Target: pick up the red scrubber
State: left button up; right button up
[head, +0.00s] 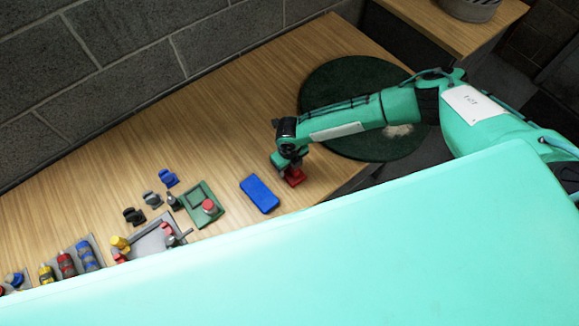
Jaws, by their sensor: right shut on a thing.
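The red scrubber (294,177) is a small red block near the front edge of the wooden table, in the middle of the head view. My right gripper (289,168) is over it, pointing down, and is shut on it. The fingers and wrist hide part of the scrubber. I cannot tell whether it touches the table or is slightly lifted. My left gripper is not in view.
A blue block (260,194) lies left of the gripper. A dark green round mat (330,85) lies behind my right arm. The table's back left is clear.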

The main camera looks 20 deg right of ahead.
jog(key=shift+r, duration=0.15)
notch_tip(320, 180, up, 20)
jog(key=b, duration=0.5)
jog(key=o, duration=0.3)
jog(key=shift+c, duration=0.8)
